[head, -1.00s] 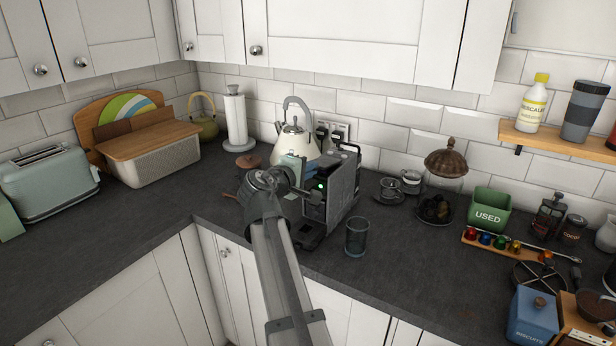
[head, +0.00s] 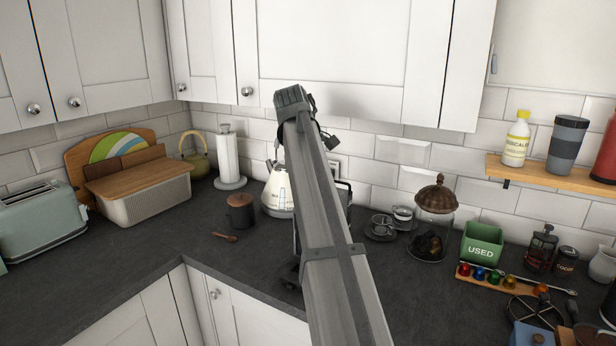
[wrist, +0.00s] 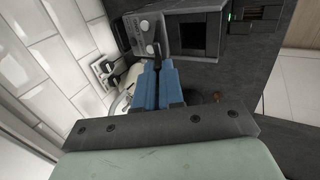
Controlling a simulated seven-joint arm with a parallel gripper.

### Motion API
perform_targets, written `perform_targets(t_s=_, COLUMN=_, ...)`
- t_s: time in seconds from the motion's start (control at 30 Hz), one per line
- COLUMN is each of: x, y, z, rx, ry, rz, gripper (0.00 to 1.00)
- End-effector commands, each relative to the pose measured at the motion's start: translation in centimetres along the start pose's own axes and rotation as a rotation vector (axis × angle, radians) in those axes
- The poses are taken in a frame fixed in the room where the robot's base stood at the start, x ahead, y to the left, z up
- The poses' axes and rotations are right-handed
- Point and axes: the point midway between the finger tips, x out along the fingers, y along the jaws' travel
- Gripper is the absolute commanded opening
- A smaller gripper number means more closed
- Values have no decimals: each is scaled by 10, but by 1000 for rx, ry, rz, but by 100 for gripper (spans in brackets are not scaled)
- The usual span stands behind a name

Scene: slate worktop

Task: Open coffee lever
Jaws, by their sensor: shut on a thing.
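My gripper (wrist: 157,66) has blue fingers close together at the machine's top edge. It is shut on a small part that seems to be the coffee lever (wrist: 155,49), next to a pale labelled plate. The fingers hide much of the lever, so its exact angle is unclear.
A cream kettle (head: 277,192) stands close behind my arm, and a brown-lidded dark pot (head: 240,212) is left of it. Glass cups (head: 381,226) and a domed jar (head: 434,222) stand to the right. Wall cabinets (head: 345,60) hang close above my wrist.

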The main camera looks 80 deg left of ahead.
Motion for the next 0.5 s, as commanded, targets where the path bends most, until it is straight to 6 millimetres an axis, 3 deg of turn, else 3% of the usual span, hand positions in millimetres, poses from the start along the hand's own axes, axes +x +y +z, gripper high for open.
perform_targets(t_s=0.5, x=12, y=53, z=0, rx=2, ry=-3, rz=18, gripper=0)
